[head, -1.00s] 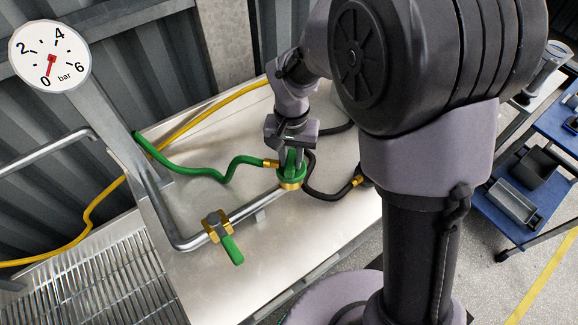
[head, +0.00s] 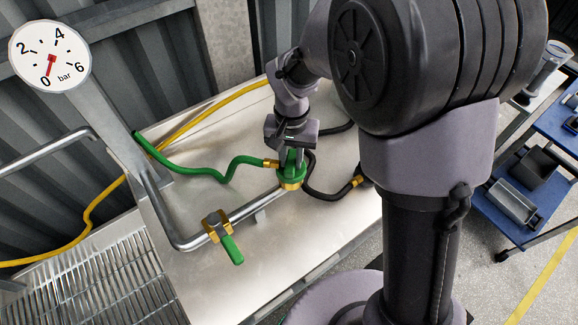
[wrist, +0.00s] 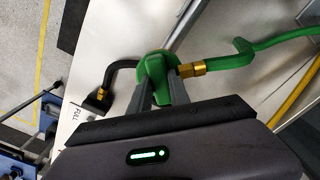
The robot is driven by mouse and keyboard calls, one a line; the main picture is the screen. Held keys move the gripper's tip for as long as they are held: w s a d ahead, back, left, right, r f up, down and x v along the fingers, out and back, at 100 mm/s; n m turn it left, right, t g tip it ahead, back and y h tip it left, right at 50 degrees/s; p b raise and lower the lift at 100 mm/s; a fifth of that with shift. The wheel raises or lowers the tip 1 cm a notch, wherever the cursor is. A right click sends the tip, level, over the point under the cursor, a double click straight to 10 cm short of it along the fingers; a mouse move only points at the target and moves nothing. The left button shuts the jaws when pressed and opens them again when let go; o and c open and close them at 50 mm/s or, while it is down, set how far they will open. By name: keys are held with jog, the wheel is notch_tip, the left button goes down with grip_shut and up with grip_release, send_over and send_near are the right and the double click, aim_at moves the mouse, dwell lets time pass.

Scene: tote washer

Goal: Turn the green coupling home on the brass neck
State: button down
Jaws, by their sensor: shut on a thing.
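The green coupling (head: 289,172) sits on the brass neck (head: 291,186) at the end of the steel pipe, and looks upright. My gripper (head: 291,158) is above it, shut on the coupling. In the wrist view the two fingers hold the green coupling (wrist: 155,68) between them. A green hose (head: 200,172) with a brass ferrule (head: 271,163) joins the coupling's left side. The brass neck is mostly hidden under the coupling, so I cannot tell how tight the joint is.
A brass valve with a green lever (head: 231,249) is on the pipe, front left. A black hose (head: 325,192) lies right of the coupling. The gauge (head: 49,57) needle points near 0 bar. A yellow hose (head: 200,113) runs behind. The front of the steel bench (head: 270,255) is clear.

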aim_at(291, 160)
dwell(0.4)
jog(key=m+b, duration=0.1)
jog(key=m, duration=0.2)
jog(key=shift+f+b, duration=0.15)
jog(key=shift+b, duration=0.25)
jog(key=m+b, duration=0.2)
jog(key=m, duration=0.4)
jog(key=c, duration=0.6)
grip_release()
jog(key=shift+r, duration=0.25)
notch_tip(291, 160, up, 7)
jog(key=p, duration=0.5)
jog(key=shift+f, duration=0.1)
